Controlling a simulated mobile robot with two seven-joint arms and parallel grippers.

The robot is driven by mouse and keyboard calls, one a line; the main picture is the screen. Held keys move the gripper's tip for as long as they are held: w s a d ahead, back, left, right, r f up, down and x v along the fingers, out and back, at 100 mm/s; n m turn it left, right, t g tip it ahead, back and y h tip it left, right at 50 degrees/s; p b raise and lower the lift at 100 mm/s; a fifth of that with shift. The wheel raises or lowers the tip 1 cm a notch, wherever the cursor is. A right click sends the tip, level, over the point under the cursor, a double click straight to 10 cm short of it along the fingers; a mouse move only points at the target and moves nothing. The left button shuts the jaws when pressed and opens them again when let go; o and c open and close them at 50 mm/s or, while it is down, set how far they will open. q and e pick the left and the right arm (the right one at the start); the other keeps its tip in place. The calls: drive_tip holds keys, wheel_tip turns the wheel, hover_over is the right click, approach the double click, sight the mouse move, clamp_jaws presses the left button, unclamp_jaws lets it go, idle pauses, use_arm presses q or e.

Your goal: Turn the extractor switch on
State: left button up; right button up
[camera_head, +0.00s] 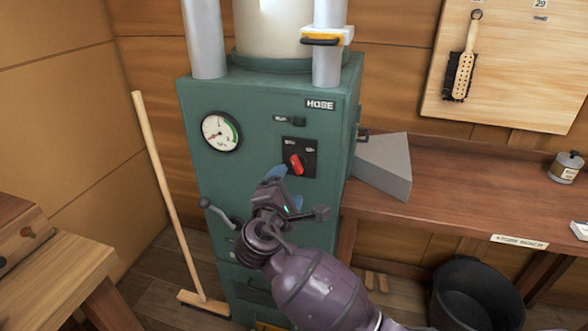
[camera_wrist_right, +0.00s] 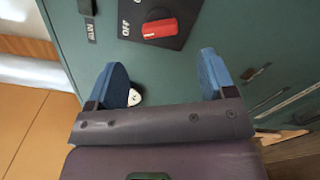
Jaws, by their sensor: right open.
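The extractor is a green cabinet (camera_head: 240,170) in the middle of the head view. Its switch is a red knob (camera_head: 297,163) on a black plate (camera_head: 309,146) on the front face. In the wrist view the red knob (camera_wrist_right: 160,28) shows near the top, and one end lies toward the OFF mark (camera_wrist_right: 123,28). My right gripper (camera_head: 285,187) is just below the switch in the head view. Its blue fingers are apart, with nothing between them in the wrist view (camera_wrist_right: 163,68); the knob is beyond their tips, untouched. My left gripper is out of view.
A round gauge (camera_head: 220,132) sits left of the switch. A grey lever (camera_head: 215,210) sticks out lower left. A broom (camera_head: 170,190) leans at the left. A wooden bench (camera_head: 460,190) with a grey wedge-shaped block (camera_head: 384,168) stands right, above a black bucket (camera_head: 475,295).

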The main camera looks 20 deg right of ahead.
sight(297, 167)
drive_tip(key=x, duration=0.6)
drive_tip(key=shift+w+d+b, duration=0.2)
drive_tip(key=shift+b, duration=0.1)
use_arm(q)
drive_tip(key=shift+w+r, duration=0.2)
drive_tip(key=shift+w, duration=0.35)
use_arm(e)
drive_tip(key=shift+w+d, duration=0.3)
drive_tip(key=shift+w, duration=0.15)
drive_tip(key=shift+c, duration=0.2)
drive_tip(key=c, duration=0.9)
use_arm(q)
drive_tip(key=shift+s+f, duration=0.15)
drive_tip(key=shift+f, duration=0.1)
